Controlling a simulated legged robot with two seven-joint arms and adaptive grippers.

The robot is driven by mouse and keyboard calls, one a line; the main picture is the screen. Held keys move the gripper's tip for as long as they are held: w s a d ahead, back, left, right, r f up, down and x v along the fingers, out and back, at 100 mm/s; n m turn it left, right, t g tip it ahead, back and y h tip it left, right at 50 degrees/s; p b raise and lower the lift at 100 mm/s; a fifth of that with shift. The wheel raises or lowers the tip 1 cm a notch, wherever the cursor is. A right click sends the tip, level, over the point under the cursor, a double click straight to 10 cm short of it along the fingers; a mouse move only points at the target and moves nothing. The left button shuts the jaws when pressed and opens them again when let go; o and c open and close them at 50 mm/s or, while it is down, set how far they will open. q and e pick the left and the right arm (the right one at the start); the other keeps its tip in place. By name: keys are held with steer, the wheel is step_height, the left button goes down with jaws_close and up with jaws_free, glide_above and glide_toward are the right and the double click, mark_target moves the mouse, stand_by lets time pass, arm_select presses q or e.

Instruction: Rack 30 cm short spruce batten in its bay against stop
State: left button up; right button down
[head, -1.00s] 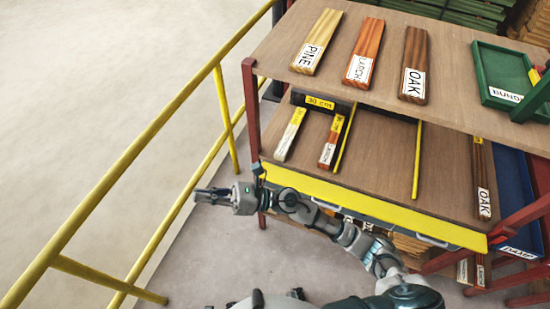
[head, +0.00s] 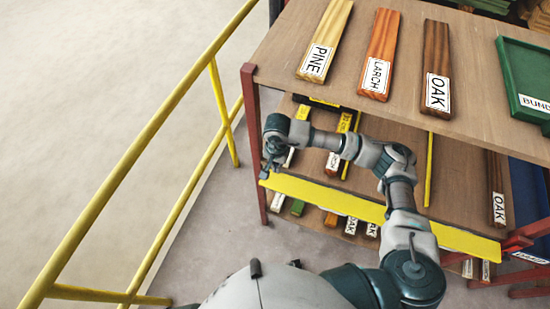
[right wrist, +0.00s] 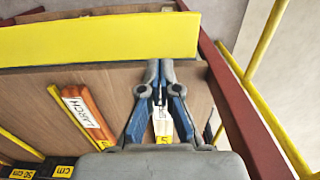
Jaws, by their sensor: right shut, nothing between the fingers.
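A pale batten lies on the middle shelf in the leftmost bay, mostly hidden by my arm in the head view (head: 289,158). Its label cannot be read, so I cannot confirm it is spruce. In the right wrist view the pale batten (right wrist: 163,125) lies under and between my fingers, with a white label and yellow end. My right gripper (right wrist: 160,65) is shut and empty above its near end; in the head view it (head: 271,166) is over the shelf's front left corner. Whether its tips touch the batten is unclear. My left gripper is not in view.
The yellow front panel (head: 330,195) edges the shelf. A red post (head: 252,130) and yellow railing (head: 150,130) stand left. Pine (head: 326,40), larch and oak boards lie on top.

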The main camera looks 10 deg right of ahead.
mark_target(277, 178)
steer(key=f, duration=0.5)
steer(key=w+f, duration=0.1)
steer(key=f, duration=0.1)
steer(key=shift+d+f+p, duration=0.25)
steer(key=shift+f+p, duration=0.15)
steer(key=shift+w+d+r+p, duration=0.15)
steer(key=shift+w+d, duration=0.15)
steer(key=shift+w, duration=0.2)
steer(key=shift+w+d+r+p, duration=0.15)
steer(key=shift+w+d, duration=0.15)
steer(key=shift+w, duration=0.2)
steer(key=shift+w+d+f, duration=0.1)
steer(key=shift+w+d, duration=0.2)
steer(key=shift+w, duration=0.25)
steer(key=w+d+b, duration=0.1)
steer(key=w+b, duration=0.1)
steer(key=shift+w+d+f+b, duration=0.2)
steer(key=shift+d+f+b, duration=0.05)
steer(key=shift+d+b, duration=0.15)
steer(key=shift+w+d+r, duration=0.1)
steer(key=shift+r, duration=0.25)
